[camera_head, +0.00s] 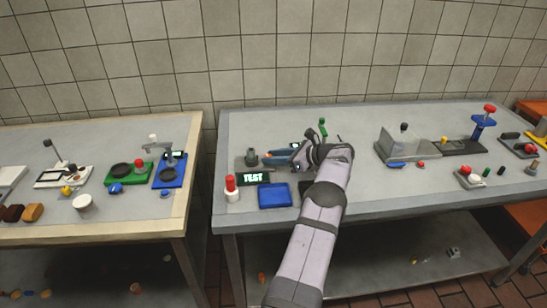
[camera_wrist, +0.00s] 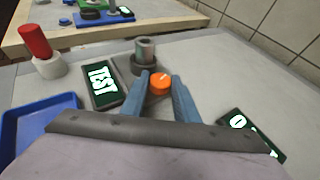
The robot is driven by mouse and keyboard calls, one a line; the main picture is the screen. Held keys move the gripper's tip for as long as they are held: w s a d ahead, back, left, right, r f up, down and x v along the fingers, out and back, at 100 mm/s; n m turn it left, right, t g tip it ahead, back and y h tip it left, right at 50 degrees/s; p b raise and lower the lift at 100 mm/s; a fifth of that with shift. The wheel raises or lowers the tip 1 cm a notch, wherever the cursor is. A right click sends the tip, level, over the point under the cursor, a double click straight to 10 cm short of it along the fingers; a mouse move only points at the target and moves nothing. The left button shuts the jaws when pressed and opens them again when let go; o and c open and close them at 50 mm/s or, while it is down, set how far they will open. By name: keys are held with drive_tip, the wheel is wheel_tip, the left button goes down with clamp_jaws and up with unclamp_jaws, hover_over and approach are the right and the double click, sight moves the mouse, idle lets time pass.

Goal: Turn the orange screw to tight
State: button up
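The orange screw (camera_wrist: 160,84) shows in the camera_wrist view as a round orange head with a pale mark on top. My gripper (camera_wrist: 161,76) has its two blue fingers on either side of the screw head, at the far end of the fingers. I cannot tell whether the fingers press on the head or stand just apart from it. The screw's lower part is hidden.
A grey cylinder in a dark ring (camera_wrist: 144,54) stands just beyond the fingertips. A TEST display (camera_wrist: 103,84) lies left, with a blue tray (camera_head: 274,195) and a red-topped white cylinder (camera_head: 231,187) nearby. Another lettered display (camera_wrist: 250,137) lies right. A clear-walled fixture (camera_head: 402,142) stands farther right.

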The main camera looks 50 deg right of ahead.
drive_tip(key=shift+r+m+h+b, duration=0.15)
drive_tip(key=shift+m+h+b, duration=0.25)
drive_tip(key=shift+h+b, duration=0.15)
drive_tip(key=shift+a+m+h, duration=0.1)
drive_tip(key=shift+m+h, duration=0.15)
drive_tip(key=shift+m, duration=0.05)
drive_tip(key=o, duration=1.1)
drive_tip(key=shift+c, duration=0.2)
drive_tip(key=shift+a+b+v, duration=0.2)
drive_tip(key=shift+b+v, duration=1.05)
drive_tip(key=shift+v, duration=2.45)
drive_tip(key=shift+d, duration=0.1)
